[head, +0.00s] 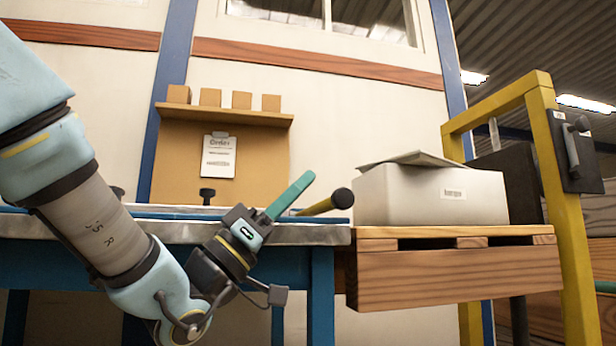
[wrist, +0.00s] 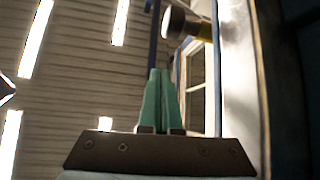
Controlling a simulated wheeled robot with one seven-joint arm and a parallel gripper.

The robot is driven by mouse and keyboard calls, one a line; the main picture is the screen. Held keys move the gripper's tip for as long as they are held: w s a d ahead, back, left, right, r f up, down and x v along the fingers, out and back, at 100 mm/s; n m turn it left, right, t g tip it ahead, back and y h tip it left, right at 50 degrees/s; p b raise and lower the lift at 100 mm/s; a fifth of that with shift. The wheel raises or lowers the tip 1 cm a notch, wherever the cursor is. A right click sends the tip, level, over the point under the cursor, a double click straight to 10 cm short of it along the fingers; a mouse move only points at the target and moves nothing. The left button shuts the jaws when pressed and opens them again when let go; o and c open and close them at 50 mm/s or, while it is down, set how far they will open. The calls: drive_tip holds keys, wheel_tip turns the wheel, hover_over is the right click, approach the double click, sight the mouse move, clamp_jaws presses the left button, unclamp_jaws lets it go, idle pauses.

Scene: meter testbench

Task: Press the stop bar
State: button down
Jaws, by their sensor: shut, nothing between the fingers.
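My gripper (head: 306,178) has green fingers, shut and empty, pointing up and to the right in front of the bench edge in the head view. Its fingertips (wrist: 160,72) are together in the wrist view. A yellow bar with a black rounded end (head: 340,199) sticks out just right of the fingers; it also shows in the wrist view (wrist: 190,24), above and right of the fingertips. A grey lever on a dark plate (head: 571,150) is mounted on the yellow post at the far right. No label shows which of these is the stop bar. I see no contact with either.
The bench (head: 180,230) has a metal edge and blue legs. A white box (head: 430,195) stands on a wooden pallet (head: 460,278) to the right. A yellow frame (head: 560,200) rises beyond it. A shelf (head: 225,114) with several small boxes and a clipboard (head: 219,155) are behind.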

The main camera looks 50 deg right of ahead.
drive_tip(key=w+a+f+p, duration=0.1)
drive_tip(key=w+a+f, duration=0.2)
drive_tip(key=w+f, duration=0.1)
drive_tip(key=shift+a+f, duration=0.25)
drive_tip(key=shift+f, duration=0.3)
drive_tip(key=shift+g, duration=0.3)
